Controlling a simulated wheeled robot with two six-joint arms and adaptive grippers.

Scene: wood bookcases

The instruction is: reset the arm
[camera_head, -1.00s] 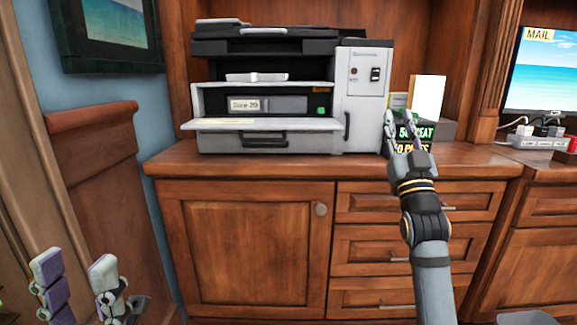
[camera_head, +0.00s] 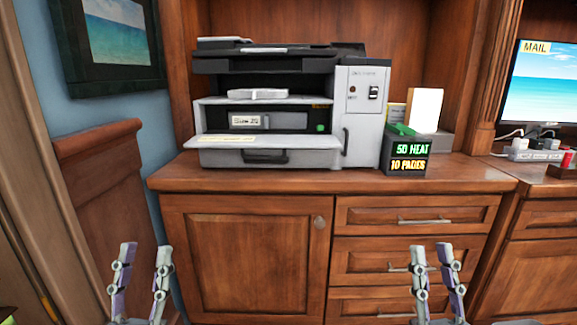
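My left gripper (camera_head: 143,262) is low at the left of the head view, in front of the cabinet's left side. Its two fingers point up and stand apart, with nothing between them. My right gripper (camera_head: 436,268) is low at the right, in front of the drawers. Its fingers also point up, apart and empty. Neither gripper is seen holding anything. Both arms behind the grippers are mostly below the picture edge.
A grey and black printer (camera_head: 270,110) stands on the wooden counter (camera_head: 330,184), its front flap (camera_head: 222,141) folded out. Right of it is a black display box (camera_head: 406,158) reading "50 HEAT" and "10 PAGES". A power strip (camera_head: 541,155) and monitor (camera_head: 546,80) are far right.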

